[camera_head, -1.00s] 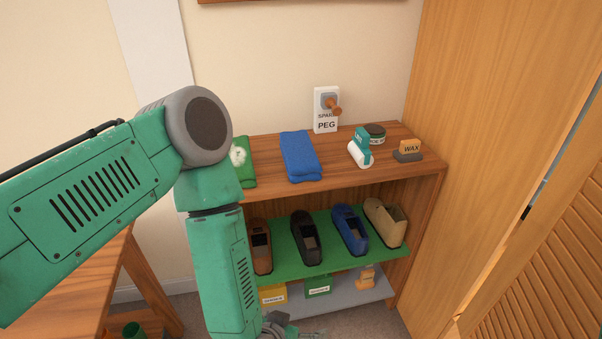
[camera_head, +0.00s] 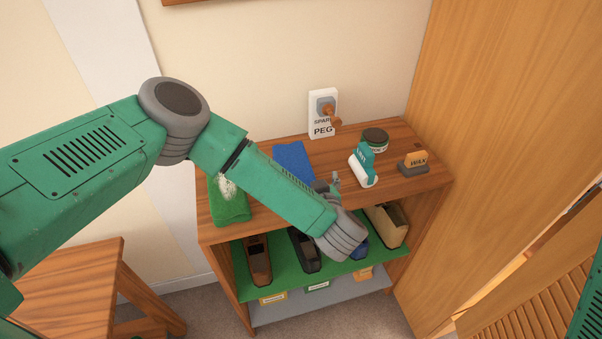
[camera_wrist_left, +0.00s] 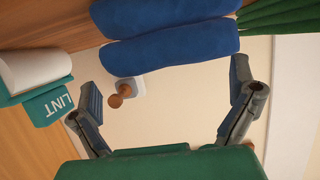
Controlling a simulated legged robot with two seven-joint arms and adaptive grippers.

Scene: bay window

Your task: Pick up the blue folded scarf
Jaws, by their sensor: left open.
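The blue folded scarf (camera_head: 291,158) lies on the wooden shelf top, between a green folded cloth and the lint roller. My left forearm covers its near part in the head view. In the left wrist view the scarf (camera_wrist_left: 170,45) shows as two thick blue folds at the top, beyond the fingertips. My left gripper (camera_head: 328,184) is beside the scarf's right side, low over the shelf top. In the left wrist view its two fingers (camera_wrist_left: 165,95) are spread wide, with nothing between them. My right gripper is not in view.
The green cloth (camera_head: 228,200) lies left of the scarf. A spare peg plate (camera_head: 322,115) is on the wall behind. Shoes (camera_head: 257,262) stand on the shelf below.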

